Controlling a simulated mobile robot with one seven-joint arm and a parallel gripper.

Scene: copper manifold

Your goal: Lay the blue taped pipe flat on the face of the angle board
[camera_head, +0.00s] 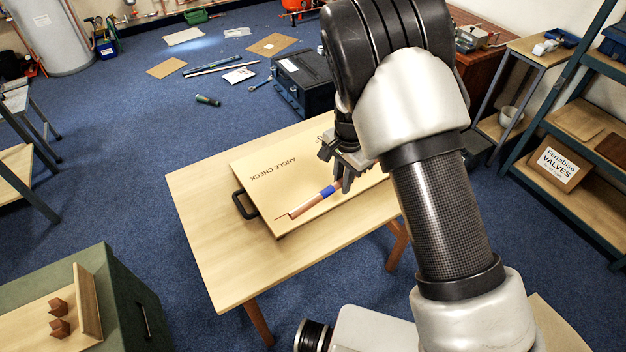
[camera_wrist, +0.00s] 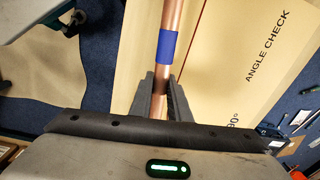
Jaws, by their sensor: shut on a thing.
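The blue taped pipe (camera_head: 313,201) is a copper pipe with a band of blue tape. My gripper (camera_head: 342,182) is shut on the pipe, just to the right of the tape in the head view. In the wrist view, my gripper's fingers (camera_wrist: 158,86) close around the copper just below the blue tape (camera_wrist: 167,47). The angle board (camera_head: 257,179) is a tan panel marked ANGLE CHECK, lying on the wooden table. The pipe appears over the board's near side. I cannot tell whether it touches the face. My arm hides the board's right part.
The wooden table (camera_head: 214,263) has bare surface at its left and front. A black handle (camera_head: 245,204) sticks out at the board's left edge. A green cabinet (camera_head: 130,306) stands at lower left, and a dark toolbox (camera_head: 304,82) is on the floor behind the table.

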